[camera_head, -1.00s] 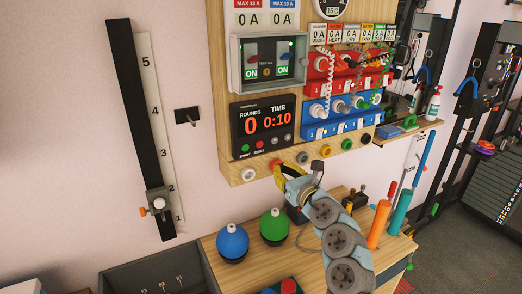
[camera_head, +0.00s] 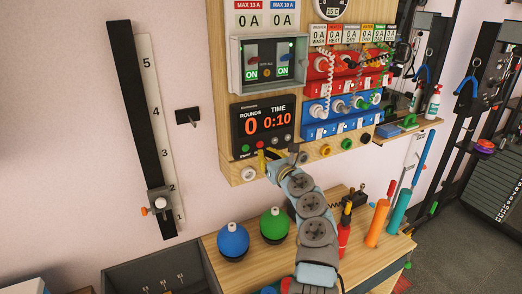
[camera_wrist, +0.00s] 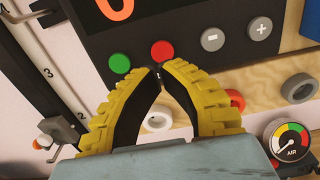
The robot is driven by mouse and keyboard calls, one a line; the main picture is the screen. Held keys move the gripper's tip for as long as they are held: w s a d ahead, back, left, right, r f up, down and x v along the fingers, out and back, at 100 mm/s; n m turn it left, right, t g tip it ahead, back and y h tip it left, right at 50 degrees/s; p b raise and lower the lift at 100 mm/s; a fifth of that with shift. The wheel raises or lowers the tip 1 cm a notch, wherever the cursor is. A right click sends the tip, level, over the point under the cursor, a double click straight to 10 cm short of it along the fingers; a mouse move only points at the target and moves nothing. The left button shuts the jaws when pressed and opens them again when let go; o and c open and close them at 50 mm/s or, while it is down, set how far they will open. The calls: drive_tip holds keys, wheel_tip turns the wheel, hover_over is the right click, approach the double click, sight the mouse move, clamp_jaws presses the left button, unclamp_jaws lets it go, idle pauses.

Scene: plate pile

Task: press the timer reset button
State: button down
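The timer (camera_head: 262,126) is a black panel on the wooden board, showing rounds 0 and time 0:10. Its red reset button (camera_wrist: 162,51) sits right of the green start button (camera_wrist: 120,63) on the lower edge of the panel. My gripper (camera_wrist: 157,70) is shut and empty, its yellow-and-black fingers meeting at the tips. In the wrist view the tips lie just below the red button; whether they touch it I cannot tell. In the head view my gripper (camera_head: 264,160) is in front of the board's lower left part, just below the timer.
Grey minus (camera_wrist: 212,39) and plus (camera_wrist: 258,28) buttons sit right of the red one. A breaker box (camera_head: 268,62) is above the timer. Blue (camera_head: 232,240) and green (camera_head: 273,224) round objects stand on the bench.

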sight(257, 148)
drive_tip(key=shift+x, duration=1.3)
drive_tip(key=shift+w+a+f+b, duration=0.1)
drive_tip(key=shift+a+b, duration=0.05)
drive_tip(key=shift+b, duration=0.35)
drive_tip(key=shift+w+f+b, duration=0.1)
drive_tip(key=shift+w+b, duration=0.05)
drive_tip(key=shift+b, duration=0.2)
drive_tip(key=b, duration=0.3)
drive_tip(key=shift+w+a+f, duration=0.1)
drive_tip(key=shift+w+a, duration=0.2)
drive_tip(key=shift+w, duration=0.1)
drive_tip(key=shift+a, duration=0.1)
